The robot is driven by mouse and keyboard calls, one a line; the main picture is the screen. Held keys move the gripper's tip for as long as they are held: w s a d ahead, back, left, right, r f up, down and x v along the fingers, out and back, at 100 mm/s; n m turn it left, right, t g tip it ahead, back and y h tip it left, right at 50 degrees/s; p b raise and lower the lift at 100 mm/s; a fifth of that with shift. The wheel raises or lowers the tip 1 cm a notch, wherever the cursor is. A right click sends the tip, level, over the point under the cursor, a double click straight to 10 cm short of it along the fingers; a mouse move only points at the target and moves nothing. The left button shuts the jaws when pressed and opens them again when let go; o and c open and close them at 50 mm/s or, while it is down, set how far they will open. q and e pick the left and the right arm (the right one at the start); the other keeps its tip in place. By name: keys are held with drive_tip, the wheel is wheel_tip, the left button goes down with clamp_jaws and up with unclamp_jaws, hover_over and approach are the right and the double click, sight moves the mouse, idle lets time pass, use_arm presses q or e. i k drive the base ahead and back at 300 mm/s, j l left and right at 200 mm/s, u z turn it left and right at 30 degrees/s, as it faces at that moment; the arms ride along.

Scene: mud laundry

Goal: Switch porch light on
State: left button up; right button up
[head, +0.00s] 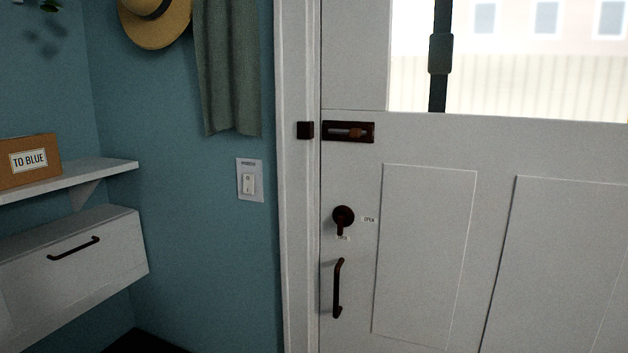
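A white light switch plate (250,180) is on the blue wall, left of the door frame and below a hanging green cloth. It has a small label at its top, too small to read surely. A white rocker or toggle (248,184) sits in the plate's middle; I cannot tell which position it is in. Nothing covers the switch. Neither of my grippers is in the head view.
A white door (425,250) with a slide bolt (348,132), turn knob (343,216) and pull handle (338,288) is at right. A shelf (100,174) with a cardboard box (30,162) and a white cabinet (75,260) project at left. A straw hat (155,28) and green cloth (229,75) hang above.

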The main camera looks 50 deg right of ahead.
sight(249, 179)
drive_tip(key=z, duration=1.3)
